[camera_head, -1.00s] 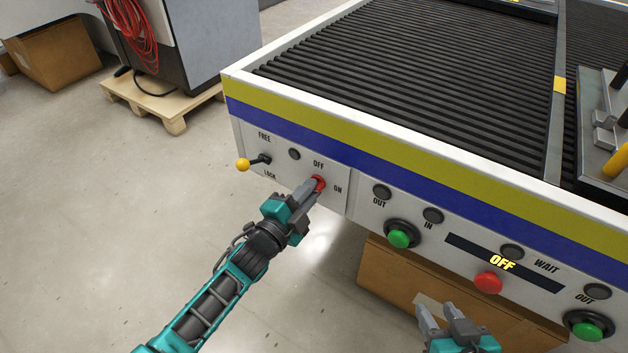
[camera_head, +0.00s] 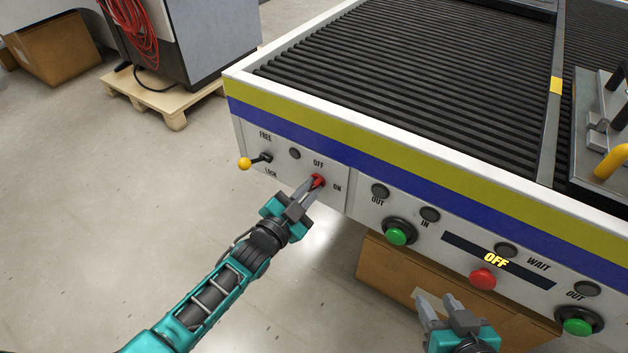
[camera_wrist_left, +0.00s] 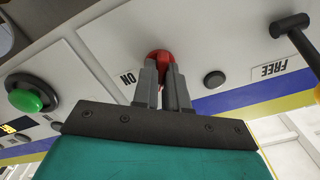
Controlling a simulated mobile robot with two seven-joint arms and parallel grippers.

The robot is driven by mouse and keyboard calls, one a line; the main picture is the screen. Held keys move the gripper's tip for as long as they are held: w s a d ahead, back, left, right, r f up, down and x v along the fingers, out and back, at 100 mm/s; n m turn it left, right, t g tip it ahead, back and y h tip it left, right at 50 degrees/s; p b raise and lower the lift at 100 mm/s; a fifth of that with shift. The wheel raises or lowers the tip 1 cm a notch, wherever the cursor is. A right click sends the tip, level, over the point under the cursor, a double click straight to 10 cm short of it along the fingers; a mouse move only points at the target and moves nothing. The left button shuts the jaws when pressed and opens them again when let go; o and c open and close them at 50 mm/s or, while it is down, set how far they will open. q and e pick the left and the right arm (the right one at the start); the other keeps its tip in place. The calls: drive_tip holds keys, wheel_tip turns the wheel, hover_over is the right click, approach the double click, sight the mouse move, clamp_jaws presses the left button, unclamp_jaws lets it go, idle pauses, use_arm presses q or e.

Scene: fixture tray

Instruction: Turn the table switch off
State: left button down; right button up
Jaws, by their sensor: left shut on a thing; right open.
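The red table switch (camera_head: 319,180) is on the front panel of the roller table (camera_head: 280,133), between the OFF label above it and the ON label to its right. My left gripper (camera_head: 312,187) is shut on the switch, with its fingertips at the red knob. In the left wrist view the red switch (camera_wrist_left: 160,60) shows between the two grey fingers (camera_wrist_left: 162,85). The fingers partly hide it, so its exact pointing is hard to tell. My right gripper (camera_head: 442,308) is open and empty, below the panel.
A yellow-tipped FREE/LOCK lever (camera_head: 245,163) sticks out left of the switch. Green buttons (camera_head: 397,236) and a red button (camera_head: 482,278) lie to the right. A cardboard box (camera_head: 388,285) stands under the table.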

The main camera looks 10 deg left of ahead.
use_arm(q)
drive_tip(key=n+p, duration=0.1)
drive_tip(key=n, duration=0.4)
drive_tip(key=shift+n, duration=0.3)
drive_tip(key=c, duration=1.6)
unclamp_jaws()
drive_tip(key=shift+n, duration=0.3)
drive_tip(key=o, duration=0.4)
drive_tip(key=shift+s, duration=0.1)
